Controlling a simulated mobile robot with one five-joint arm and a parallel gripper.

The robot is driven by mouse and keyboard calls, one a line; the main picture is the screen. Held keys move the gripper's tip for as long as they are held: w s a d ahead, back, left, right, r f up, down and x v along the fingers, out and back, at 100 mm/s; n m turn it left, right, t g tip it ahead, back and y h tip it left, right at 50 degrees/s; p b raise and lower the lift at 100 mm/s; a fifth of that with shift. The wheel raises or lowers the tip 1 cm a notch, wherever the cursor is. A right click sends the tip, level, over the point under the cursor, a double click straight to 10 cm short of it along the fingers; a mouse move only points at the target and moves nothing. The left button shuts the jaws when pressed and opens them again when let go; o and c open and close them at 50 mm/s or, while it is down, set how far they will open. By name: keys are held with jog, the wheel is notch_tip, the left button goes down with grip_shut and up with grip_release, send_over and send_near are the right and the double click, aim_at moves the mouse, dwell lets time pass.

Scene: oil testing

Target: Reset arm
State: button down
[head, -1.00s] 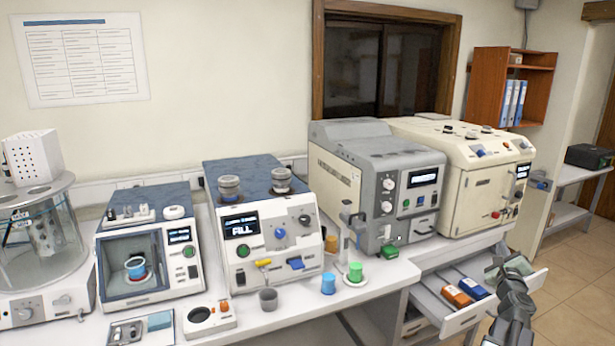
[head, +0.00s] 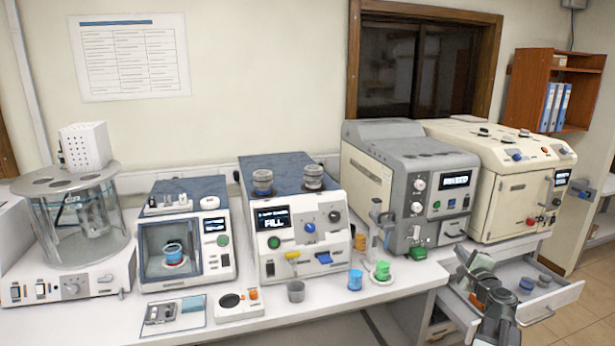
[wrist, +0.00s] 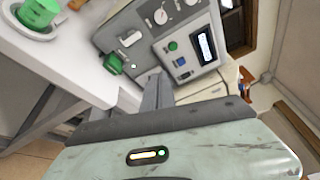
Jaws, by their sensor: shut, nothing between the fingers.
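My gripper (head: 468,261) shows at the lower right of the head view, raised over the open drawer (head: 551,302) and to the right of the bench. Its fingers are shut with nothing between them. In the wrist view the shut gripper (wrist: 158,92) reaches up from the pale green gripper body, pointing toward the front of the grey analyser (wrist: 165,35). The gripper appears apart from the analyser and the bench. My arm hides the left part of the drawer.
The grey analyser (head: 400,165) and cream machine (head: 515,170) stand on the bench behind my gripper. A green cup (head: 382,271) and a blue cup (head: 355,279) stand near the bench edge. Several small items lie in the drawer. Open floor is at the right.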

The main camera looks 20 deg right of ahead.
jog(key=w+a+f+n+g+y, duration=0.25)
jog(key=a+f+n, duration=0.2)
jog(key=a, duration=0.75)
jog(key=w+a+f+n+g+y, duration=0.2)
jog(key=w+a+f+n+y, duration=0.3)
jog(key=a, duration=0.6)
jog(key=w+a+f+n+g+y, duration=0.15)
jog(key=a+f+n+y, duration=0.35)
jog(key=a, duration=0.7)
jog(key=s+a+f+n+g+h, duration=0.3)
jog(key=s+a+f+n+g, duration=0.1)
jog(key=s+a, duration=0.3)
jog(key=s+a+f+n+g+h, duration=0.3)
jog(key=s+a+n+g, duration=0.3)
jog(key=a, duration=0.4)
jog(key=shift+s+a+f+n, duration=0.15)
jog(key=shift+s+f+n, duration=0.25)
jog(key=shift+s+n, duration=0.25)
jog(key=shift+h, duration=0.25)
